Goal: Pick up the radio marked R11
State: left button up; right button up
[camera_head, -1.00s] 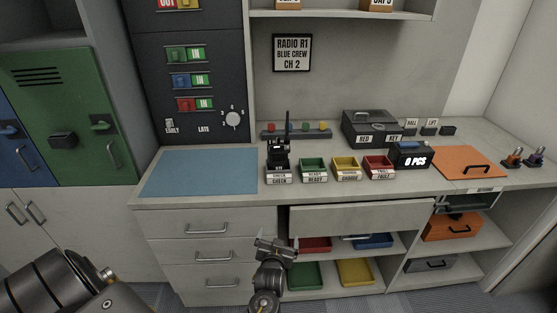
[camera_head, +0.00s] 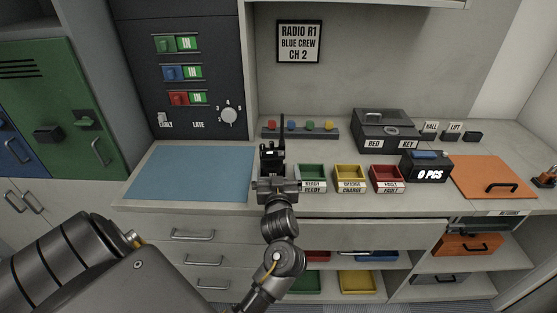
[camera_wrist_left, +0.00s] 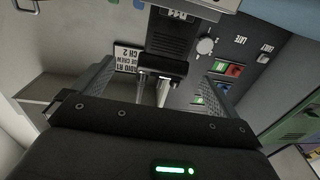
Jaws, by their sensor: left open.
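A black radio (camera_head: 271,157) with a tall antenna stands upright near the front of the counter, just right of the blue mat. In the left wrist view the dark radio body (camera_wrist_left: 172,42) appears upside down at the top middle, with a partly cut-off label that seems to read R11. My left gripper (camera_head: 277,186) is directly in front of the radio in the head view and hides its lower part. In the left wrist view the left gripper (camera_wrist_left: 163,66) is open, its fingers spread to either side of the radio. Contact cannot be told. My right gripper is not in view.
Green (camera_head: 312,172), yellow (camera_head: 349,172) and red (camera_head: 385,173) trays stand right of the radio. A black key box (camera_head: 384,128) stands back right. The blue mat (camera_head: 192,172) is bare.

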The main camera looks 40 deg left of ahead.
aim_at(272, 160)
pick_arm(q)
jog(key=w+a, duration=0.2)
jog(key=a, duration=0.1)
jog(key=shift+a+r+p, duration=0.2)
jog(key=shift+a+p, duration=0.05)
jog(key=shift+p, duration=0.15)
jog(key=shift+w+a+f, duration=0.2)
jog(key=shift+w+a, duration=0.25)
jog(key=shift+w, duration=0.2)
jog(key=shift+r, duration=0.15)
jog(key=p+x, duration=0.2)
jog(key=x, duration=0.3)
jog(key=shift+w, duration=0.1)
jog(key=shift+d, duration=0.1)
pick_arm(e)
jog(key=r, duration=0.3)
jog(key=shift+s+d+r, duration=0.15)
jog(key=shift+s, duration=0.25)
pick_arm(q)
jog(key=shift+r, duration=0.1)
jog(key=shift+c, duration=0.5)
jog(key=c, duration=1.2)
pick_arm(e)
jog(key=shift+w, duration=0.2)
pick_arm(q)
jog(key=shift+c, duration=0.2)
jog(key=shift+r+p, duration=0.15)
jog(key=shift+p, duration=0.15)
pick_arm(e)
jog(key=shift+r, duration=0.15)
